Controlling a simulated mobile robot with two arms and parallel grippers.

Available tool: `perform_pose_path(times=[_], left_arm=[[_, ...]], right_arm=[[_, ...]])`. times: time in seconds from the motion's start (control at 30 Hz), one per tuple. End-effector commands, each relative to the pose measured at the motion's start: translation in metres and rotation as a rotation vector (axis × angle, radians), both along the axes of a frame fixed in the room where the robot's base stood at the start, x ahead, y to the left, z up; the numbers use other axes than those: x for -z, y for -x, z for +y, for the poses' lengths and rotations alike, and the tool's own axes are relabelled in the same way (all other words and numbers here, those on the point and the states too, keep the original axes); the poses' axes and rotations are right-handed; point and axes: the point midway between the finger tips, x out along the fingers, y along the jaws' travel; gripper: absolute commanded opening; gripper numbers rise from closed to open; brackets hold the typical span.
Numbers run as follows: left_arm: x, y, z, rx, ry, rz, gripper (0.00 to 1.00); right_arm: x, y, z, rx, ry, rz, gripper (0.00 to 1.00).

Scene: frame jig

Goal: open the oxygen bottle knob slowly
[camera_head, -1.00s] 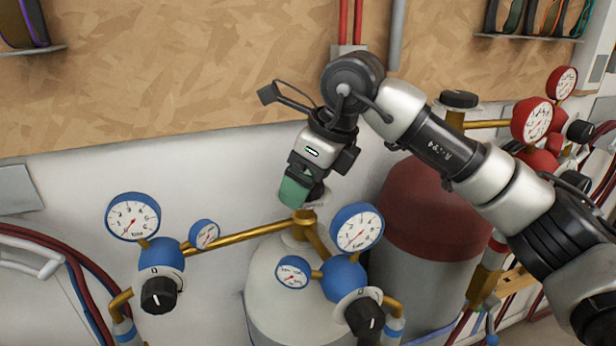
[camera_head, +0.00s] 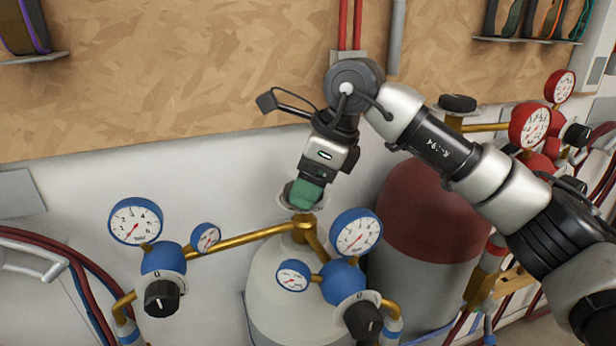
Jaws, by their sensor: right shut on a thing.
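The oxygen bottle (camera_head: 283,290) is white, with brass pipes and blue regulators, at bottom centre. Its knob (camera_head: 290,190) sits above the brass valve, over a light grey disc, and is mostly hidden by my right gripper. My right gripper (camera_head: 305,194), with green fingers, reaches down from above and is shut on the knob. My left gripper is out of view.
Blue gauges (camera_head: 356,232) and black regulator knobs (camera_head: 164,298) stand on both sides of the bottle. A red-topped bottle (camera_head: 425,215) with red gauges (camera_head: 529,125) is on the right, behind my right arm. Hoses (camera_head: 75,270) run along the left.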

Motion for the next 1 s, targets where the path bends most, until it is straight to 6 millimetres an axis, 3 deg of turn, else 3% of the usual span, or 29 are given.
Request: perform_pose_path(times=[0.4, 0.93, 0.97, 1.0], left_arm=[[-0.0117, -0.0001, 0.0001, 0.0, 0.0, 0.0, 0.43], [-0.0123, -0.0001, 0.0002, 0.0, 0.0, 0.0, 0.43], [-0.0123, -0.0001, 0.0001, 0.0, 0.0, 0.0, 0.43], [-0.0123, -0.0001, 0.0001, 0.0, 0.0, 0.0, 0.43]], right_arm=[[-0.0019, -0.0019, 0.0001, -0.2, -0.003, -0.003, 0.41], [-0.0016, -0.0021, 0.0001, -0.229, -0.004, -0.004, 0.41], [-0.0017, -0.0021, 0.0, -0.229, -0.004, -0.004, 0.68], [-0.0016, -0.0021, 0.0001, -0.229, -0.004, -0.004, 0.74]])
